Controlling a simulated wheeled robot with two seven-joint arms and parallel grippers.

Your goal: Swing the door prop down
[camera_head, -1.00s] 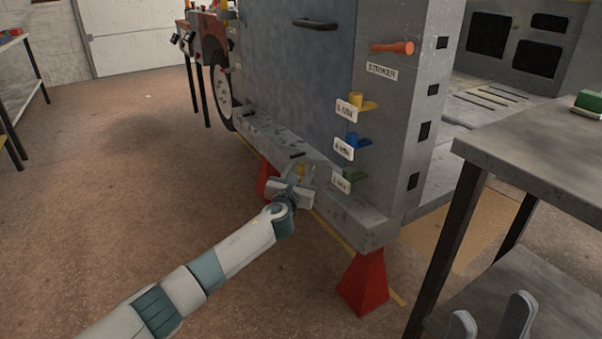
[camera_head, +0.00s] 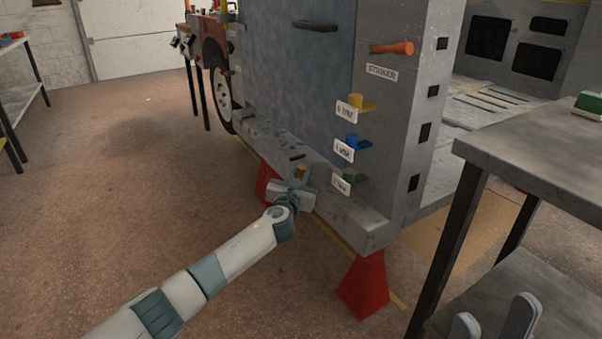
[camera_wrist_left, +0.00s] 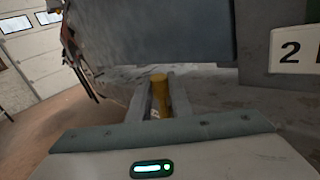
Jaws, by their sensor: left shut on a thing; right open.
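The door (camera_head: 290,75) is a large blue-grey panel, upright in a grey frame. A short yellow peg-like piece, seemingly the door prop (camera_head: 302,171), stands at the frame's low sill. My left gripper (camera_head: 298,184) is shut on it, with one finger on each side. In the left wrist view the prop (camera_wrist_left: 159,84) is a yellow cylinder between the fingers, its top showing above them; its lower part is hidden. My right gripper (camera_head: 492,322) shows at the bottom right as two grey fingers held apart, empty.
An orange striker peg (camera_head: 392,48) and labelled yellow, blue (camera_head: 352,143) and green pegs stick out right of the door. Red stands (camera_head: 364,285) carry the frame. A grey table (camera_head: 550,150) is at the right. The floor at left is open.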

